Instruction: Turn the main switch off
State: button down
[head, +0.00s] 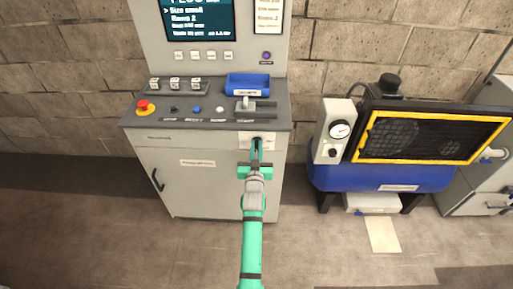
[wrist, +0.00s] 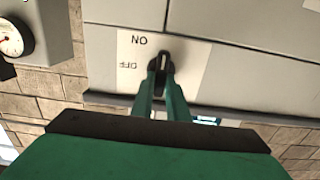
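The main switch (wrist: 163,60) is a small dark handle on a pale plate (wrist: 192,66) with ON and OFF lettering. The lettering shows upside down in the wrist view. The handle stands lengthwise up and down in that picture, with both words to its left. In the head view the plate (head: 272,141) is on the upper right front of the grey cabinet (head: 210,190), and my arm partly covers it. My gripper (wrist: 162,76) has its two green fingers close together, one on each side of the handle, and appears shut on it. It also shows in the head view (head: 257,145).
Above the switch, the console ledge carries a red stop button (head: 145,107), small buttons, a blue tray (head: 248,83) and a lever (head: 246,104). A blue compressor (head: 380,178) with a gauge stands to the right. The floor in front is mostly clear.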

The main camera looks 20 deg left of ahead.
jog(key=shift+n, duration=0.4)
jog(key=n, duration=0.3)
jog(key=shift+a+f+n, duration=0.1)
jog(key=shift+a+n, duration=0.05)
jog(key=shift+n, duration=0.25)
jog(key=n, duration=0.8)
jog(key=f+n, duration=0.1)
jog(key=n, duration=0.4)
jog(key=shift+s+a, duration=0.2)
jog(key=shift+a, duration=0.2)
jog(key=shift+n, duration=0.3)
jog(key=c, duration=1.7)
grip_release()
